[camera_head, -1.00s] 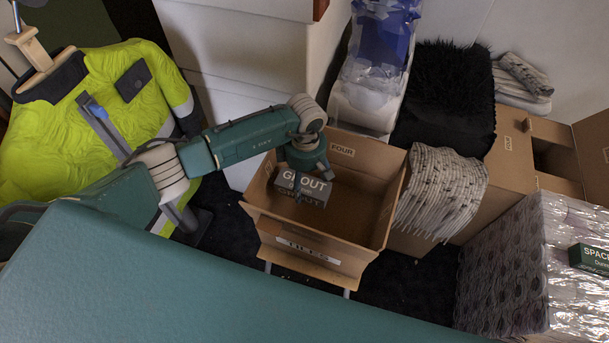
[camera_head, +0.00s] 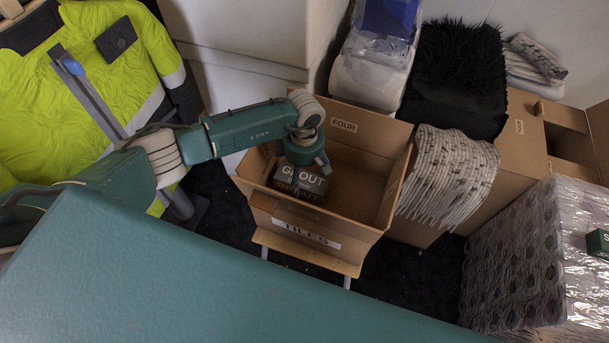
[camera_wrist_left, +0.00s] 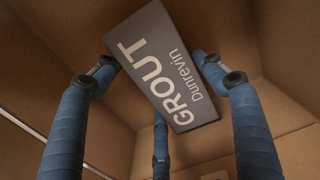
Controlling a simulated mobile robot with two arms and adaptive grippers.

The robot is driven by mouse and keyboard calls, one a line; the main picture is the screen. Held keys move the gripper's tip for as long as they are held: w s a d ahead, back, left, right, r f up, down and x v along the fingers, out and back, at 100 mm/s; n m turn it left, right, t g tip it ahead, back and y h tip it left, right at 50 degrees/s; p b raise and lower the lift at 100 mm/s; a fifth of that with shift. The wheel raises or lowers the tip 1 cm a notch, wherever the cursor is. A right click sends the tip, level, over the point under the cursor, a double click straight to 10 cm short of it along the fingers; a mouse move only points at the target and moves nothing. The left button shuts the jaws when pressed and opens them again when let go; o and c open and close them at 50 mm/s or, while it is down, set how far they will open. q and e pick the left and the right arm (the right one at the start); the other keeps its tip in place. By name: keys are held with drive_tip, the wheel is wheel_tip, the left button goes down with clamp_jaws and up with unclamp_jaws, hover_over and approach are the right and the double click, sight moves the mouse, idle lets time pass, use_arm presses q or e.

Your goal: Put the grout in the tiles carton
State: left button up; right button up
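The grout (camera_head: 300,190) is a small dark grey box with white GROUT lettering. It is within the opening of the tiles carton (camera_head: 365,226), an open brown box labelled TILES on its front. My left gripper (camera_head: 303,168) is over the carton with the grout under its palm. In the left wrist view, its blue fingers (camera_wrist_left: 155,85) bend in against the sides of the grout (camera_wrist_left: 165,70), with carton walls around. The grout sits askew there. Whether it touches the carton floor I cannot tell. My right gripper is not in view.
A second brown carton (camera_head: 520,150) stands to the right, with a striped grey-white cloth (camera_head: 448,178) hanging over its edge. A black furry item (camera_head: 455,85) lies behind. A plastic-wrapped stack (camera_head: 515,260) is at right, a yellow jacket (camera_head: 100,80) at left.

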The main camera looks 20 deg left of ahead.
use_arm(q)
drive_tip(key=o, duration=0.3)
drive_tip(key=shift+r, duration=0.1)
wheel_tip(320, 180, up, 12)
idle(0.4)
